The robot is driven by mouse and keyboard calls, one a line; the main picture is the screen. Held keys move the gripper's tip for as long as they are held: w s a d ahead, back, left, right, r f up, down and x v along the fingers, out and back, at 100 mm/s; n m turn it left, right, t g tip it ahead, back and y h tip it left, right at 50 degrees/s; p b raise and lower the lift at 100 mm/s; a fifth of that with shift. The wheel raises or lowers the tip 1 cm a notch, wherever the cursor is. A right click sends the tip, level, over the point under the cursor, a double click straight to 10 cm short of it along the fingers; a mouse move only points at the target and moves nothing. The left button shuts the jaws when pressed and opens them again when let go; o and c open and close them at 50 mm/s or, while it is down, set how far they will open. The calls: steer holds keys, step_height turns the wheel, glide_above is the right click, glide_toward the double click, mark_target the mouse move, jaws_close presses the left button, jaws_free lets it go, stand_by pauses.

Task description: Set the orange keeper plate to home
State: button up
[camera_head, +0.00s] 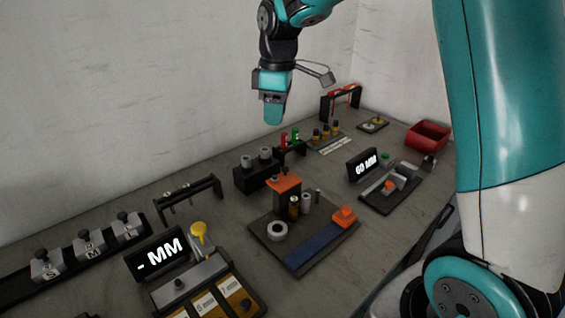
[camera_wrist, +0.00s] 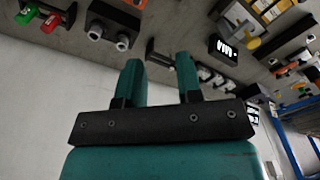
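In the head view, an orange plate (camera_head: 284,183) lies on top of a dark block on the central black base. A second orange piece (camera_head: 344,216) sits at the right end of the blue strip (camera_head: 318,246) on the same base. I cannot tell which one is the keeper plate, or whether a home mark exists. My gripper (camera_head: 273,116) hangs high above the bench, behind and well apart from both pieces. In the wrist view my gripper (camera_wrist: 160,76) has its two teal fingers apart with nothing between them.
A "- MM" display (camera_head: 157,254) is front left. A red bin (camera_head: 428,135) stands at the back right. The wall is close behind.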

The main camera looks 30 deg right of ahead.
glide_above(285, 168)
step_height(285, 168, down, 2)
steer(key=shift+n+h, duration=0.3)
steer(key=shift+n, duration=0.1)
step_height(285, 168, down, 17)
steer(key=p, duration=0.2)
steer(key=shift+d+f+p, duration=0.1)
steer(key=shift+f+p, duration=0.05)
steer(key=shift+p, duration=0.25)
steer(key=shift+c, duration=0.2)
